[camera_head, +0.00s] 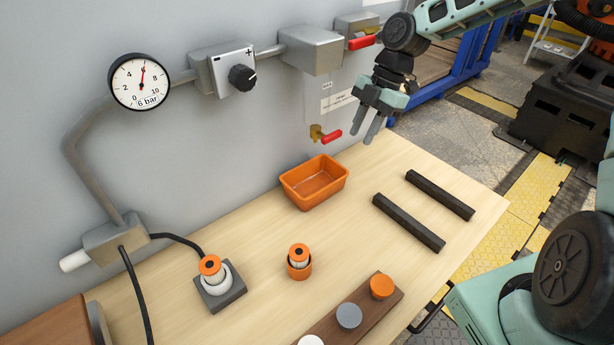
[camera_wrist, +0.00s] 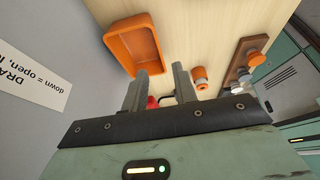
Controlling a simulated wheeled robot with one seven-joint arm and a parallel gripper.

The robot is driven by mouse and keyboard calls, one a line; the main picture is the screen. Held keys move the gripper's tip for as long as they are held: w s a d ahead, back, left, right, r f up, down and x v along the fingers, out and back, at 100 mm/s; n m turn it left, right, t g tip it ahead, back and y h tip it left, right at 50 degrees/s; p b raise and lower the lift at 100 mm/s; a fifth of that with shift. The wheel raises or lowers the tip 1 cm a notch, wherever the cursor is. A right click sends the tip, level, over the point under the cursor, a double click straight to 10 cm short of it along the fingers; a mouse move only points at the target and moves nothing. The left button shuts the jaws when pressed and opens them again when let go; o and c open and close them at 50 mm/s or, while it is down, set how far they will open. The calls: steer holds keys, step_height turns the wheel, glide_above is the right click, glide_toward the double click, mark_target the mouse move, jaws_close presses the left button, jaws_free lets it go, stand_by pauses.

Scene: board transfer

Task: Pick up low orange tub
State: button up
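The low orange tub (camera_head: 314,183) is a shallow, open rectangular box. It stands upright and empty on the wooden table, close to the grey wall panel. In the wrist view the tub (camera_wrist: 133,47) shows beyond the fingers, a little left of them. My gripper (camera_head: 371,137) is above the table, up and to the right of the tub in the head view, and apart from it. Its two fingers (camera_wrist: 160,85) stand apart with a gap between them, and I see nothing held. A bit of red shows behind the gap in the wrist view.
A red-handled brass valve (camera_head: 331,137) juts from the wall above the tub. Two dark bars (camera_head: 409,222) lie right of it. An orange cylinder part (camera_head: 299,262) and a grey base with a similar part (camera_head: 220,290) stand in front. A brown board (camera_head: 335,325) carries coloured caps.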

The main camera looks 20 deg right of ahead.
steer(key=p, duration=0.3)
glide_toward(335, 193)
steer(key=x, duration=0.3)
steer(key=a+x, duration=0.1)
steer(key=x, duration=0.3)
steer(key=shift+s+f, duration=0.1)
steer(key=shift+s, duration=0.05)
jaws_close()
